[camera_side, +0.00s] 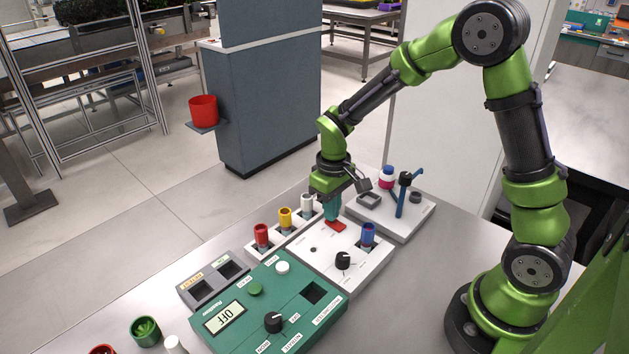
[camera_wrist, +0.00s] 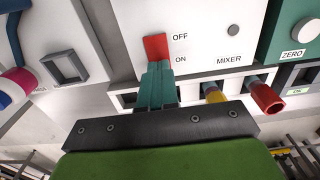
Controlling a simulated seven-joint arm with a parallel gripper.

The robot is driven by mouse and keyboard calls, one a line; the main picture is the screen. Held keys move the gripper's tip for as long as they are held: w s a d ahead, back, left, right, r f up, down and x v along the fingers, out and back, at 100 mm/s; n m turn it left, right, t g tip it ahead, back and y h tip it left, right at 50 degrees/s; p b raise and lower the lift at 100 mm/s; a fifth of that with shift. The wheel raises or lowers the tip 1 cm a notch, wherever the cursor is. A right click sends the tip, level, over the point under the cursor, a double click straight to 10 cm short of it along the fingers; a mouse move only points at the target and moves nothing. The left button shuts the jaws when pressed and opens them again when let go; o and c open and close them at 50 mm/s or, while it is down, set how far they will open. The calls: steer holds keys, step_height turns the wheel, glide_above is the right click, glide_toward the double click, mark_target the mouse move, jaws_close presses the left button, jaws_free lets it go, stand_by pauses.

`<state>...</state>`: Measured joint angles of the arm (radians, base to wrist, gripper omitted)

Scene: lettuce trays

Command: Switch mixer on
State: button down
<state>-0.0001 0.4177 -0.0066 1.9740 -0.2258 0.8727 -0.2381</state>
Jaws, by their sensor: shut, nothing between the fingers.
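The mixer is a white panel (camera_side: 318,270) in the middle of the bench, marked MIXER in the wrist view (camera_wrist: 205,18). Its red switch (camera_side: 337,226) lies at the panel's far edge; in the wrist view the red switch (camera_wrist: 156,47) shows beside the OFF label. My gripper (camera_side: 332,217) is shut and empty, pointing down at the switch. In the wrist view its teal fingertips (camera_wrist: 158,66) are at the ON end of the switch, covering that end. They look touching or nearly so. I cannot tell which way the switch is tipped.
A black knob (camera_side: 343,260) and a blue-topped holder (camera_side: 368,234) stand on the panel. A rack with red (camera_side: 261,233), yellow (camera_side: 285,216) and white (camera_side: 307,203) cylinders is close left. A green console (camera_side: 235,338) is in front; a white station (camera_side: 412,222) stands behind right.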

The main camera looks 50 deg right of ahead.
steer(key=shift+f, duration=0.35)
steer(key=shift+r, duration=3.55)
steer(key=shift+s+a+f+m, duration=0.15)
steer(key=shift+s+f+m, duration=0.15)
steer(key=shift+s, duration=0.15)
steer(key=s+a+r+m+t+y, duration=0.2)
steer(key=s+r+t, duration=0.5)
steer(key=s+r, duration=0.6)
steer(key=shift+s+a+r+m, duration=0.4)
steer(key=shift+a+m, duration=0.2)
steer(key=shift+m, duration=0.1)
